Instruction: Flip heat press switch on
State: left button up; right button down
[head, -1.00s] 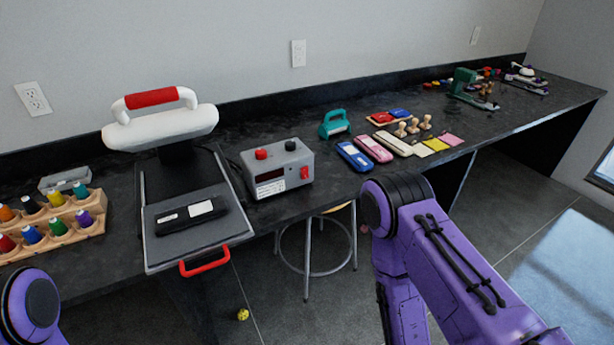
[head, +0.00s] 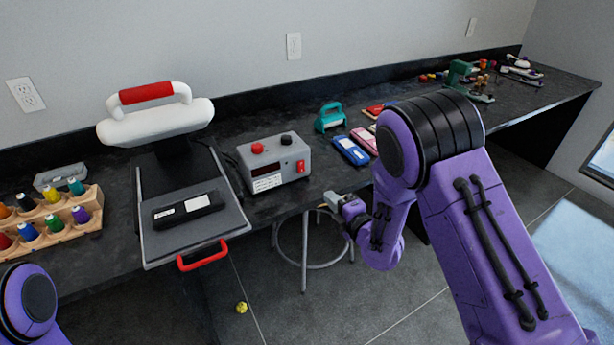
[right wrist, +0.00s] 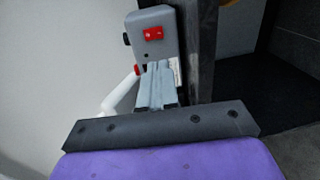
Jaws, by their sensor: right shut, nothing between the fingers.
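The heat press (head: 190,215) stands on the black counter with its white upper arm and red handle raised and a dark item on its lower plate. Its grey control box (head: 270,163) sits to its right, with a red rocker switch (head: 300,166) on the front. In the right wrist view the red switch (right wrist: 153,34) shows on the box beyond the fingers. My right gripper (head: 328,198) is shut and empty, in front of the counter edge, below and right of the box and apart from it. It also shows in the right wrist view (right wrist: 158,72). My left gripper is out of view.
A wooden rack of thread spools (head: 50,225) stands left of the press. A teal stamp-like tool (head: 330,117) and a blue case (head: 351,150) lie right of the box. A stool (head: 305,250) stands under the counter (head: 225,125).

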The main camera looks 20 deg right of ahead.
aim_at(302, 171)
jog(key=w+p, duration=0.1)
jog(key=w, duration=0.3)
jog(key=w+a+f+p, duration=0.1)
jog(key=w, duration=0.4)
jog(key=w+p, duration=0.1)
jog(key=w, duration=0.3)
jog(key=shift+w+a+f, duration=0.2)
jog(key=shift+a+f, duration=0.15)
jog(key=shift+w+f, duration=0.1)
jog(key=shift+w, duration=0.1)
jog(key=shift+w+a+f+b, duration=0.1)
jog(key=shift+f+b, duration=0.25)
jog(key=shift+b, duration=0.45)
jog(key=shift+r+t, duration=0.3)
